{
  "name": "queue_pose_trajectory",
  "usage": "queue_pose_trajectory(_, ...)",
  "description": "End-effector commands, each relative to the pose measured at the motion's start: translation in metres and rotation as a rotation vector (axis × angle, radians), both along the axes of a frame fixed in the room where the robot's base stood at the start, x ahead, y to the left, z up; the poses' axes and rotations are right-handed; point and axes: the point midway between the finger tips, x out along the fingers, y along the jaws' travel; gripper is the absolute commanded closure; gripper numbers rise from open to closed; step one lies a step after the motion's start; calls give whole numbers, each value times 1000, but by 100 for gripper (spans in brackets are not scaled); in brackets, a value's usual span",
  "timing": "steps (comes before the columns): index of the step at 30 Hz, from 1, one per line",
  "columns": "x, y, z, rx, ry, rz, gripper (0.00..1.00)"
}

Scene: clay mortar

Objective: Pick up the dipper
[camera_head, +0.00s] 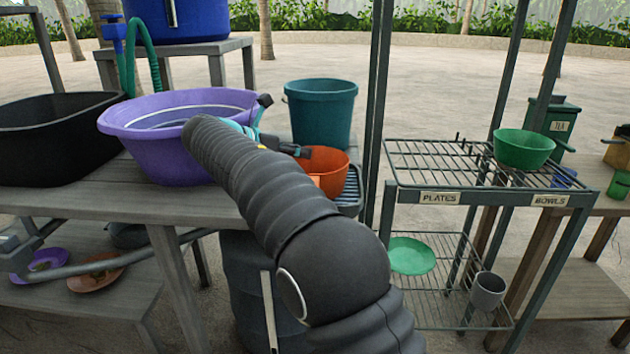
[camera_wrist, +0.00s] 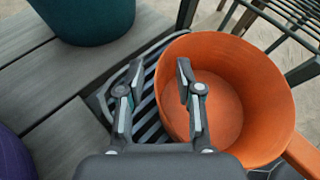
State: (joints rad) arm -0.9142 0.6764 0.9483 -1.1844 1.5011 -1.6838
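The dipper (camera_head: 329,163) is an orange round vessel at the right end of the wooden table, partly hidden by my arm. In the wrist view the dipper (camera_wrist: 262,88) stands upright and looks empty, with its handle at the lower right. My gripper (camera_wrist: 158,76) is open over the dipper's near-left rim. One finger is over the inside and the other over the outside, with the rim between them. Whether either finger touches the rim I cannot tell.
A slatted grey rack (camera_wrist: 148,112) lies under the dipper. A teal bucket (camera_head: 321,112) stands behind it, and a purple basin (camera_head: 150,150) and black tub (camera_head: 50,145) to the left. A metal shelf (camera_head: 425,185) with a green bowl (camera_head: 523,149) stands close on the right.

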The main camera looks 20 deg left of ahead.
Motion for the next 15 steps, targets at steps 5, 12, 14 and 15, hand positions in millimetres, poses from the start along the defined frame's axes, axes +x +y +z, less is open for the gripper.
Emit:
queue_pose_trajectory(5,0,0,0,0,0,0,100)
queue_pose_trajectory(12,0,0,0,0,0,-1,100)
queue_pose_trajectory(14,0,0,0,0,0,-1,100)
queue_pose_trajectory(15,0,0,0,0,0,-1,100)
